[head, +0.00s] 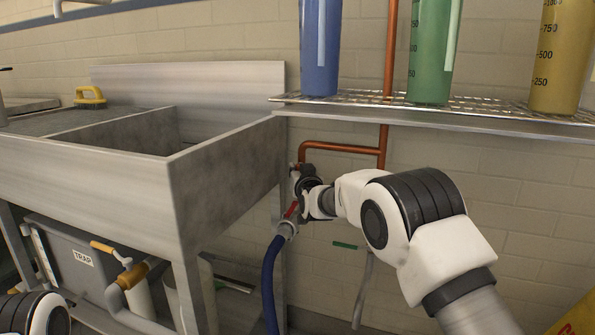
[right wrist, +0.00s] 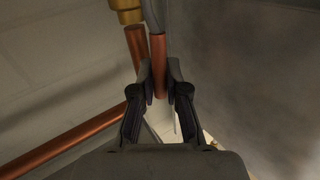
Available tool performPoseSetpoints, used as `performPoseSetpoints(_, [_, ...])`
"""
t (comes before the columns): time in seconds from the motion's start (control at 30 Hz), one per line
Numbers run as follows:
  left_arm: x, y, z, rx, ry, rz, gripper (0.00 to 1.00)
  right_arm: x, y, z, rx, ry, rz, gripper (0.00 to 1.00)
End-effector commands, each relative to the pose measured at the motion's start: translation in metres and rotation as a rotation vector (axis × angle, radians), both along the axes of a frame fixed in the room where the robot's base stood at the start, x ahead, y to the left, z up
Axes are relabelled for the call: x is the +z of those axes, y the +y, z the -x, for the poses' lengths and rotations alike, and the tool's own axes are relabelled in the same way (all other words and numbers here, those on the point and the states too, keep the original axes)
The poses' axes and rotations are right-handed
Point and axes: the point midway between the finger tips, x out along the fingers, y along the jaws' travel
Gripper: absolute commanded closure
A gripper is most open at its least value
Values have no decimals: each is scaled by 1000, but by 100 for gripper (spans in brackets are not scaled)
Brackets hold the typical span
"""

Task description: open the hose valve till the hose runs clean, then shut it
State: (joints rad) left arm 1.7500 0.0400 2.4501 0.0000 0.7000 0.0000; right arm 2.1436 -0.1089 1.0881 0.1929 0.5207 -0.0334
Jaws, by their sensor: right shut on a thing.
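The hose valve's red lever (head: 291,210) slants at the upper end of the blue hose (head: 269,285), below the copper pipe by the sink's right end. My right gripper (head: 303,193) is at the valve and hides much of its body. In the right wrist view, the fingers (right wrist: 159,88) are shut on the reddish lever sleeve (right wrist: 158,52), whose grey upper part runs out of frame. The hose's lower end is out of view, and no water shows. My left gripper is not in view; only part of my left arm shows at the lower left.
The steel sink (head: 90,185) stands left of the valve, its right wall close to my gripper. A wire shelf (head: 480,108) with blue, green and yellow containers hangs above my right arm. Copper pipe (head: 340,148) runs along the wall. A grey trap box (head: 78,268) sits under the sink.

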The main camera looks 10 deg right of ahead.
Motion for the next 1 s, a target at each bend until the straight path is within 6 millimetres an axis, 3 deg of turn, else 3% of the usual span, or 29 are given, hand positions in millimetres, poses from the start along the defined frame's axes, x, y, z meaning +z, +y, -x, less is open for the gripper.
performPoseSetpoints(0.37, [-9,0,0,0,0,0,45,-4,-7,4,-2,-52,-80,100])
performPoseSetpoints(1.0, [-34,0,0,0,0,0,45,-17,-33,22,-1,-299,-441,100])
